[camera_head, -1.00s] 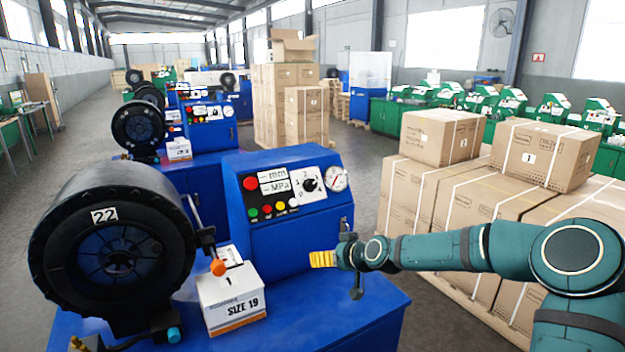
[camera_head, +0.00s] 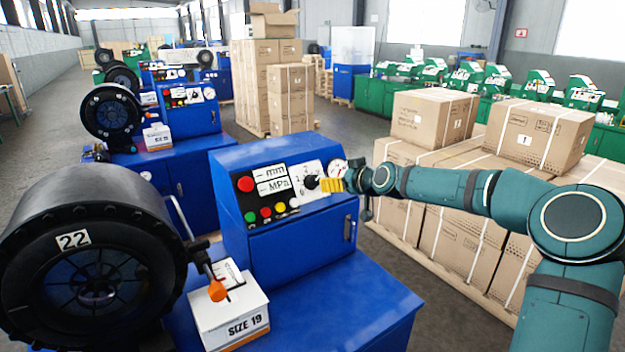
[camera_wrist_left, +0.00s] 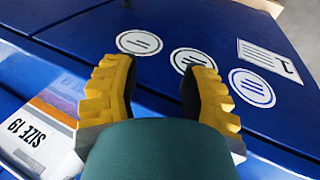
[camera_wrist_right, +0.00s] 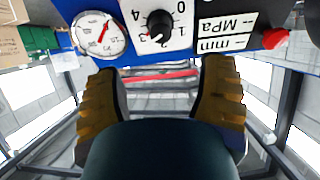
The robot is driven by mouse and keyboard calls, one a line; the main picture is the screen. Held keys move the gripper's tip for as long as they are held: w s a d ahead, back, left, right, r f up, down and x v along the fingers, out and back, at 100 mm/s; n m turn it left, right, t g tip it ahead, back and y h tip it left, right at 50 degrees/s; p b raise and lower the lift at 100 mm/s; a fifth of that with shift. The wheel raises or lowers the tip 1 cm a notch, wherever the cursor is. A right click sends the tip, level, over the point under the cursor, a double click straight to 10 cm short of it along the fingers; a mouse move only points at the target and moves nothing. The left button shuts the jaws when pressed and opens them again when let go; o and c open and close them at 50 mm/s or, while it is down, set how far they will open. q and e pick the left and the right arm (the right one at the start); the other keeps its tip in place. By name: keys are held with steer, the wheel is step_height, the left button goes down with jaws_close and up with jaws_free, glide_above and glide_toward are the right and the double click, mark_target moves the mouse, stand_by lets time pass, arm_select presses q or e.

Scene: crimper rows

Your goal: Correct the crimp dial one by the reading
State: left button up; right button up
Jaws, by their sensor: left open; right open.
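The nearest blue crimper (camera_head: 225,165) has a black crimp dial (camera_head: 311,182) on a white numbered plate. In the right wrist view the dial (camera_wrist_right: 160,23) appears upside down, its mark near 2 or 3; I cannot tell exactly. A round gauge (camera_wrist_right: 98,34) with a red needle sits beside it. The mm and MPa display (camera_wrist_right: 222,32) shows dashes. My right gripper (camera_head: 331,185) is open and empty, just in front of the dial, apart from it. My left gripper (camera_wrist_left: 158,72) is open and empty above a blue surface with round labels, outside the head view.
The black crimping head (camera_head: 85,260) is marked 22. A box (camera_head: 230,310) marked SIZE 19 stands beside it, near an orange-tipped lever (camera_head: 217,290). A red button (camera_head: 245,184) is left of the display. Cartons (camera_head: 440,170) are stacked at right. More crimpers stand behind.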

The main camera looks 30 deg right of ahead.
mark_target(316, 180)
steer(key=p+x, duration=0.1)
steer(key=x, duration=1.1)
steer(key=shift+w+a+f+p, duration=0.1)
steer(key=shift+w+f+p, duration=0.1)
steer(key=shift+p, duration=0.2)
steer(key=shift+r, duration=0.1)
jaws_close()
